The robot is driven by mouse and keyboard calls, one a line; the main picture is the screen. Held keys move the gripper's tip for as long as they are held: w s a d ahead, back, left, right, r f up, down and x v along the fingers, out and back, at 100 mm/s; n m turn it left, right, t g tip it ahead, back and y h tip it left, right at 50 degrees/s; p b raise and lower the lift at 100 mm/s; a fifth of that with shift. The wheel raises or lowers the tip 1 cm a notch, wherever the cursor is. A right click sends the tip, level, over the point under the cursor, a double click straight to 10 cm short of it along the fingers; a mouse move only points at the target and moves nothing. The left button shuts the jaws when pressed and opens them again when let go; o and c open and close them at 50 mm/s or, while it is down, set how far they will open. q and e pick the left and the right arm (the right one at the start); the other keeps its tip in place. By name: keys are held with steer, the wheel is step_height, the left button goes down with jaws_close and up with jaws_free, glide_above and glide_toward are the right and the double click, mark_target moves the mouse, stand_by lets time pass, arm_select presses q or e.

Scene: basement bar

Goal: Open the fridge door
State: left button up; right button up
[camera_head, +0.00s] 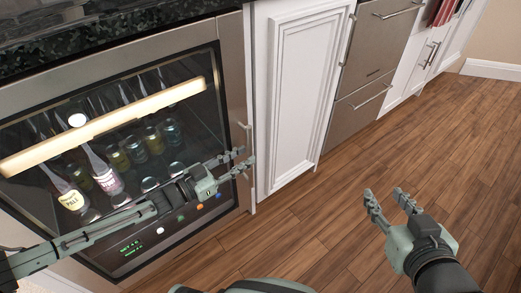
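The fridge (229,70) is a steel-framed unit with a dark glass door (45,125), built in under a dark counter at the left. Its door looks shut. Bottles and cans show behind the glass. A small handle (245,126) shows at the right edge of its frame. My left gripper (243,162) is in front of the door's lower right edge, below that handle, with its fingers apart and nothing between them. I cannot tell whether it touches the door. My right gripper (388,200) is open and empty over the wood floor, well to the right of the fridge.
A white cabinet (298,90) stands right of the fridge, with steel drawers (372,50) and more white cabinets beyond. A dark speckled counter (90,30) runs above the fridge. The wood floor (340,180) is clear in front.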

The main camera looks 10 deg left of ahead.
arm_select(q)
steer(key=x, duration=0.6)
steer(key=shift+w+d+b, duration=0.25)
steer(key=shift+w+b, duration=0.05)
arm_select(e)
steer(key=a+r, duration=0.1)
steer(key=w+a+r+t, duration=0.1)
steer(key=shift+r+t+y, duration=0.3)
steer(key=shift+r+y, duration=0.1)
arm_select(q)
jaws_close()
